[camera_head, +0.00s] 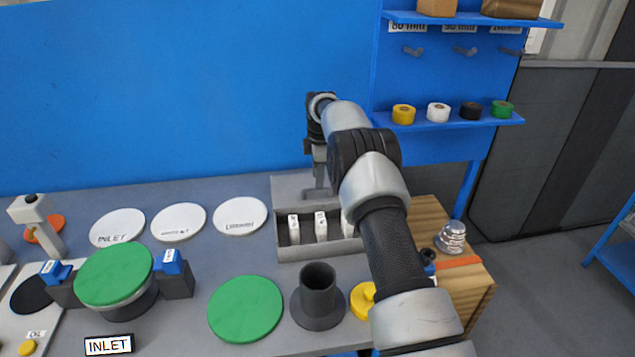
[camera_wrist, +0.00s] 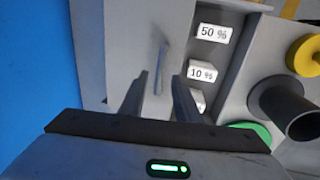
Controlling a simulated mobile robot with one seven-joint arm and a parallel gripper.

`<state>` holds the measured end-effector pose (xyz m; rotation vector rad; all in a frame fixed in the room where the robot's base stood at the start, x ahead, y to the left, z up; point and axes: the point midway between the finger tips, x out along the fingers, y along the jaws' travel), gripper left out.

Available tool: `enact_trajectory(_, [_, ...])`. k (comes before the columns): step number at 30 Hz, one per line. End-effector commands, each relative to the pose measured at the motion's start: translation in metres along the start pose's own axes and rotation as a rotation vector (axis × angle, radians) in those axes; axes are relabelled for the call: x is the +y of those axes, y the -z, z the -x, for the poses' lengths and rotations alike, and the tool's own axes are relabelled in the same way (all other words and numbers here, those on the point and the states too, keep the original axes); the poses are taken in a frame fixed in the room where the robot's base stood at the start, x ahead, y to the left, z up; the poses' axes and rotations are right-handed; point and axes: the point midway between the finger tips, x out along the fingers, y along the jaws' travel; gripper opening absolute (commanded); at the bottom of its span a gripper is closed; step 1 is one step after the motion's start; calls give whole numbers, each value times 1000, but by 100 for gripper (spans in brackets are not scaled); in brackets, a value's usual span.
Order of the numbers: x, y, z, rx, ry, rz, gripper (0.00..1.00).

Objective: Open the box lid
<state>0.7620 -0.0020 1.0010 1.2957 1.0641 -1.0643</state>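The grey box (camera_head: 306,252) sits on the bench, with white blocks visible inside its uncovered front part. Its plain grey lid (camera_head: 288,186) shows behind that opening, raised or slid back; its exact angle is unclear. In the wrist view the lid (camera_wrist: 125,35) carries a thin grey bar handle (camera_wrist: 160,68). My gripper (camera_head: 318,190) is over the lid. In the wrist view its two fingers (camera_wrist: 158,88) are apart, with the handle in line with the gap between them. Contact with the handle cannot be made out. My arm hides the box's right end.
A dark flanged tube (camera_head: 318,290), a green disc (camera_head: 245,308) and a yellow part (camera_head: 363,299) stand in front of the box. White labelled discs (camera_head: 240,215) lie to its left. A blue wall panel (camera_head: 180,90) rises close behind. A wooden block (camera_head: 478,290) is at right.

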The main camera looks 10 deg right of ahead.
Motion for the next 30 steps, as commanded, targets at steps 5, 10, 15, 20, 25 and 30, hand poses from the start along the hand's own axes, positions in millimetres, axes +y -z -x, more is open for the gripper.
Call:
enact_trajectory(5, [1, 0, 46, 1, -5, 0, 30])
enact_trajectory(10, [1, 0, 88, 0, -4, 0, 30])
enact_trajectory(15, [1, 0, 121, 1, -3, 0, 30])
enact_trajectory(20, [1, 1, 138, 1, -3, 0, 30])
enact_trajectory(25, [0, 0, 144, 1, 0, 0, 30])
enact_trajectory(30, [0, 0, 143, 1, -1, 0, 30])
